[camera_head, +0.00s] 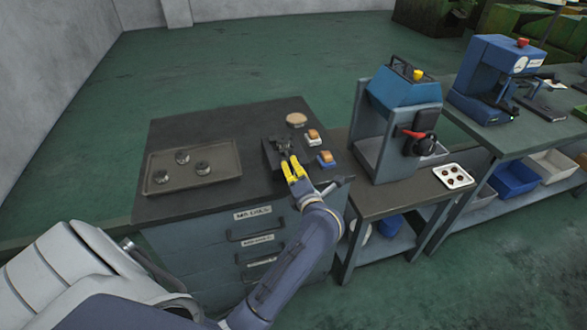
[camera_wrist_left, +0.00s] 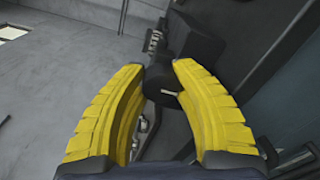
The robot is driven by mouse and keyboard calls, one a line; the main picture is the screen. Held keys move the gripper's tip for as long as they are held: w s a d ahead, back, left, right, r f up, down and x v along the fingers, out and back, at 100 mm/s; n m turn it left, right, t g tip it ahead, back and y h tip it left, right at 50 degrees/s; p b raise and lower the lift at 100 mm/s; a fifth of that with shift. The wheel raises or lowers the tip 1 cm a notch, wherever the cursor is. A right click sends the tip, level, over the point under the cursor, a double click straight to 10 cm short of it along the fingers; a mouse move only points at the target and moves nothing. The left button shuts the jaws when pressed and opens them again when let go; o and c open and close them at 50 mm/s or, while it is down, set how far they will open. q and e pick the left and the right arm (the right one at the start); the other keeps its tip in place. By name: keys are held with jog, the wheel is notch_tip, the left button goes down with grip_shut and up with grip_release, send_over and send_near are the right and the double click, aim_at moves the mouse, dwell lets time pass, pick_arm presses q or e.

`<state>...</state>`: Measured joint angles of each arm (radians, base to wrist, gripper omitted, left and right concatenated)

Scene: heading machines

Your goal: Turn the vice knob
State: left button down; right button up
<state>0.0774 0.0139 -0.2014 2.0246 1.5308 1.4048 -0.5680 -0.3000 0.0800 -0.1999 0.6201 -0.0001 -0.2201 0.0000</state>
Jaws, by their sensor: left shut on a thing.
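The small dark vice (camera_head: 277,149) stands on the dark cabinet top, right of its middle. My left gripper (camera_head: 293,167), with yellow fingers, reaches its near side. In the left wrist view, the vice's dark body and screw (camera_wrist_left: 153,42) lie just beyond the fingers. The left gripper (camera_wrist_left: 159,76) is shut on the vice knob (camera_wrist_left: 160,84), a dark piece between the two curved fingers. A thin light pin shows beside the right finger. The fingers hide part of the knob, and its exact turn cannot be told. My right gripper is not in view.
A tray (camera_head: 222,150) with several dark round parts lies left of the vice. A round tan piece (camera_head: 296,119) and two small orange-topped blocks (camera_head: 313,136) (camera_head: 326,158) sit close by on the right. A blue machine (camera_head: 405,100) stands on the lower bench further right.

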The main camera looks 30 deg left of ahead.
pick_arm(q)
jog(key=shift+r, duration=0.15)
jog(key=c, duration=0.9)
grip_release()
jog(key=shift+d, duration=0.1)
jog(key=f+v, duration=0.1)
jog(key=v, duration=1)
jog(key=shift+s+d+r, duration=0.25)
jog(key=shift+d+r, duration=0.1)
jog(key=shift+r, duration=0.05)
